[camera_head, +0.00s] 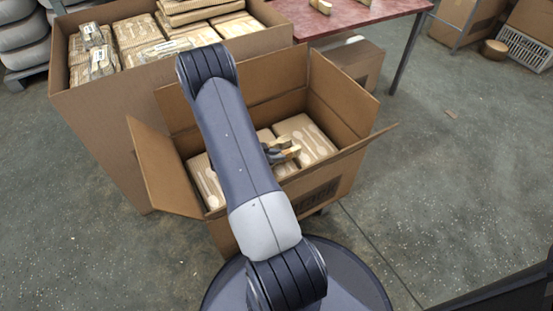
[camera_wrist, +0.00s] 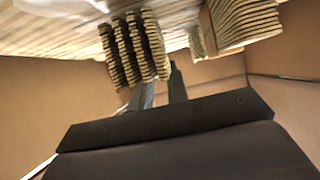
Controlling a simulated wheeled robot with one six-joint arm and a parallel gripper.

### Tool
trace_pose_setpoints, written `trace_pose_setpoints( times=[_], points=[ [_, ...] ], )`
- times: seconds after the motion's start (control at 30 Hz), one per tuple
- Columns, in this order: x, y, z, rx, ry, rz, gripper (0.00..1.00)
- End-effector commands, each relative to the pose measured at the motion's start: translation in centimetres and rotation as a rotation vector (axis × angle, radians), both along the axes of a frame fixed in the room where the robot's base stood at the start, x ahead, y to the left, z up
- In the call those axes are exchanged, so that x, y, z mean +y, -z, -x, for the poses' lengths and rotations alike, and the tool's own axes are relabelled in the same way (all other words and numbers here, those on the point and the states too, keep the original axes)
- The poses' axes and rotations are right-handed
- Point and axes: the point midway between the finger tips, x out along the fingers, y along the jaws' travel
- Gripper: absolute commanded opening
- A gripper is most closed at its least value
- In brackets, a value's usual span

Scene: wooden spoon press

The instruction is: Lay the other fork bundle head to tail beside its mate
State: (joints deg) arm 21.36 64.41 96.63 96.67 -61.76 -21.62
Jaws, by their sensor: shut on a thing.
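A fork bundle (camera_wrist: 135,48), a stack of wooden forks with ridged tine ends toward the camera, is in my gripper (camera_wrist: 160,82) in the wrist view. The fingers reach up to it and their tips are partly hidden behind it. A second ridged wooden bundle (camera_wrist: 242,22) lies to its right, apart from it, with a smaller wooden end (camera_wrist: 197,44) beside it. In the head view, my gripper (camera_head: 280,153) is down inside the open carton (camera_head: 340,110), mostly covered by my arm. Wooden ends (camera_head: 291,151) show at it; which bundle they belong to is unclear.
Flat printed packs (camera_head: 308,138) line the carton, with another pack (camera_head: 205,180) at left. The carton's flaps (camera_head: 155,170) stand out around it. A larger box (camera_head: 110,120) of packs adjoins behind left. A red-topped table (camera_head: 350,18) stands behind.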

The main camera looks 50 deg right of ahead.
Motion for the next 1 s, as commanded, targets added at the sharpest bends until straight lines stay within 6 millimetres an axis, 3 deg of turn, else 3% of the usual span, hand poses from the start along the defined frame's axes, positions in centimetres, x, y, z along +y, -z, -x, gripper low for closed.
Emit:
trace_pose_setpoints(
  times=[0.03, 0.33, 0.37, 0.6, 0.87, 1.0],
  points=[
    [0.0, 0.7, 0.0, 0.0, 0.0, 0.0, 0.0],
    [0.0, 0.7, 0.0, 0.0, -0.001, 0.0, 0.0],
    [0.0, 0.7, 0.0, -0.001, 0.0, 0.0, 0.18],
    [0.0, 0.6, 0.0, -0.001, 0.0, 0.0, 0.37],
    [0.0, 0.4, 0.0, -0.001, 0.0, 0.0, 0.37],
    [1.1, -0.4, -0.5, -0.001, -0.004, -0.001, 0.37]
  ],
)
